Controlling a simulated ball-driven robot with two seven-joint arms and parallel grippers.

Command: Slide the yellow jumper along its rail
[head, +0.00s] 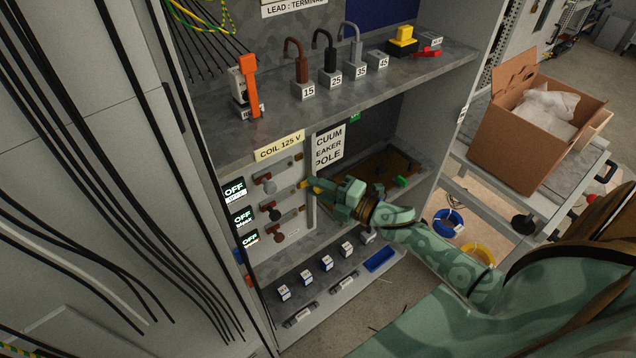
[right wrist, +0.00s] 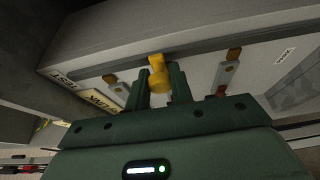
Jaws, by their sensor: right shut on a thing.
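The yellow jumper (right wrist: 158,76) sits between the two fingers of my right gripper (right wrist: 160,90) in the right wrist view. In the head view a bit of yellow (head: 306,184) shows at the tip of my right gripper (head: 314,185), beside the right end of the middle rail (head: 290,196) on the grey panel. The gripper is shut on the jumper. The fingers and the jumper hide part of the rail in the wrist view. My left gripper does not show.
An upper rail (head: 280,170) and a lower rail (head: 292,220) lie close by on the panel. A shelf (head: 215,136) with several labelled blocks juts out above. Small blocks and a blue tray (head: 380,260) stand below. An open cardboard box (head: 510,140) is at the right.

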